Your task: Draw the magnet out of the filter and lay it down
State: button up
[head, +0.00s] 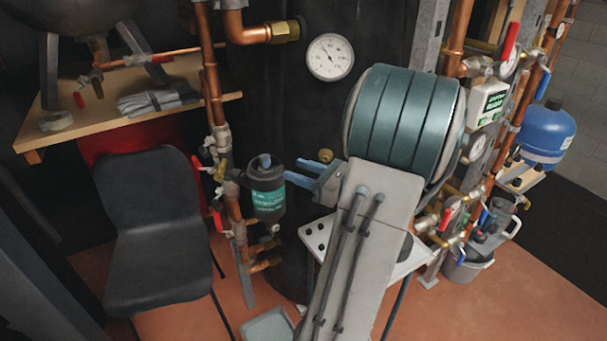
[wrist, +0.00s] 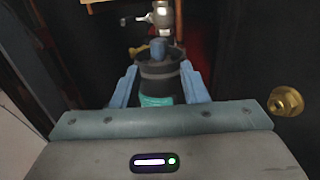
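The filter (head: 267,200) is a dark canister with a teal label, mounted upright on the copper pipework left of centre in the head view. The magnet (head: 265,161) is a blue-grey stub standing up from its top. In the wrist view the filter (wrist: 160,72) and magnet (wrist: 158,49) are straight ahead. My gripper (head: 294,170) is open, its blue fingers at the filter's right side in the head view. In the wrist view my gripper (wrist: 159,70) has a finger on either side of the canister in the picture. It holds nothing. I cannot tell whether a finger touches the filter.
A small white table (head: 317,240) with dark round marks stands below my arm. A grey tray (head: 268,328) is on the floor. A black chair (head: 155,225) and red-handled valves are left of the filter.

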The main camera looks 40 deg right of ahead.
aim_at(269, 161)
jog(key=x, duration=0.8)
jog(key=shift+a, duration=0.1)
jog(key=c, duration=0.8)
